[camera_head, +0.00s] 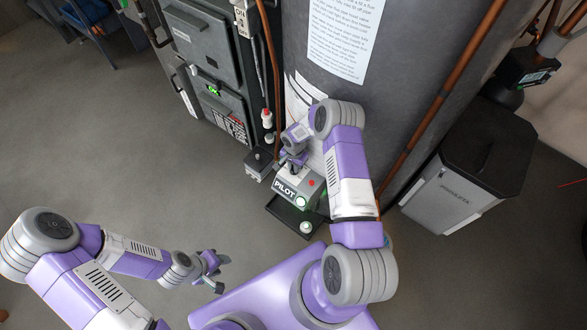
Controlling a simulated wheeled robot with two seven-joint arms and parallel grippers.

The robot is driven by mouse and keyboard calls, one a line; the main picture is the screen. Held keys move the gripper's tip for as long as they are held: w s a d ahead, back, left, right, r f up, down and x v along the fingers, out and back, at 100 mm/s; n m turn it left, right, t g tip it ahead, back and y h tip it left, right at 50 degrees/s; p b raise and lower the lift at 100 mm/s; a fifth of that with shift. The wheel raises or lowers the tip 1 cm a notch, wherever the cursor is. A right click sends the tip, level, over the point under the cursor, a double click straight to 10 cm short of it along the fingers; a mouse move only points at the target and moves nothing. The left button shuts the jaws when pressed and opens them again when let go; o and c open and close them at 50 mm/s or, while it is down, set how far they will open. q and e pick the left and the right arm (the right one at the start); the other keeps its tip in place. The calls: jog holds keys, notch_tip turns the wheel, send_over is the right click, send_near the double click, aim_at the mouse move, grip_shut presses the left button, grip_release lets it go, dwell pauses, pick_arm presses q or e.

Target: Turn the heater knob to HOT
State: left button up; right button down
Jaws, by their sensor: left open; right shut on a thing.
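The heater (400,60) is a large grey cylinder with papers on its front. A grey control box (315,187) marked PILOT sits low at its front, with a red button and pale green-lit round parts. My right gripper (292,163) reaches down to the top of this box and is shut on the heater knob there. The gripper hides most of the knob, and I cannot read its setting. My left gripper (217,272) is open and empty, low over the floor at the left of my base, well apart from the heater.
A dark cabinet (205,50) with a green display stands left of the heater. Copper pipes (445,90) run along the heater's sides. A grey bin (470,170) with a black lid stands at the right.

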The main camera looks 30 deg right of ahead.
jog(key=shift+m+b, duration=0.35)
jog(key=shift+m, duration=0.65)
jog(key=m, duration=0.2)
jog(key=shift+m, duration=0.3)
jog(key=shift+f+m+b, duration=0.1)
jog(key=shift+m+b, duration=0.4)
jog(key=shift+m, duration=1.7)
